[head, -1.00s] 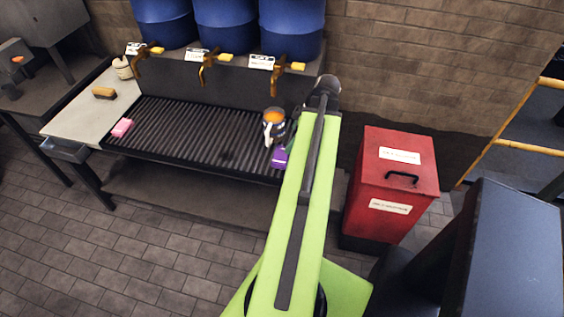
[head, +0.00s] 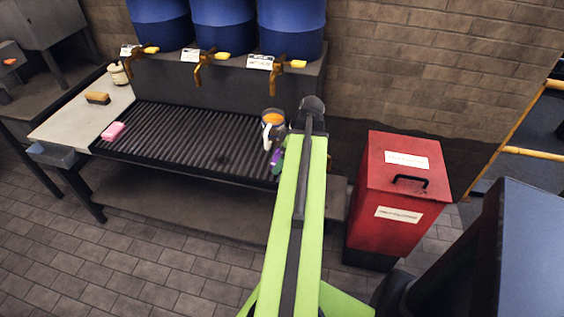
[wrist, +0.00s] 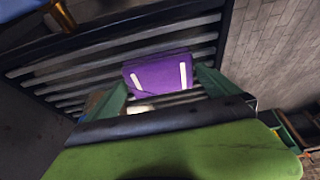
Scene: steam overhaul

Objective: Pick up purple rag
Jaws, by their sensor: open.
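The purple rag (wrist: 158,73) lies on the slatted metal rack, with two pale stripes facing the wrist camera. My gripper (wrist: 161,78) is open, with one green finger on each side of the rag. I cannot tell whether the fingers touch it. In the head view only a small purple part of the rag (head: 276,157) shows beside my green arm. The arm hides the rest of it and most of the gripper.
A jug with orange contents (head: 272,122) stands on the rack just behind the rag. A pink cloth (head: 113,131) lies at the rack's left end. Blue barrels with taps (head: 224,28) stand behind. A red bin (head: 402,190) stands to the right on the floor.

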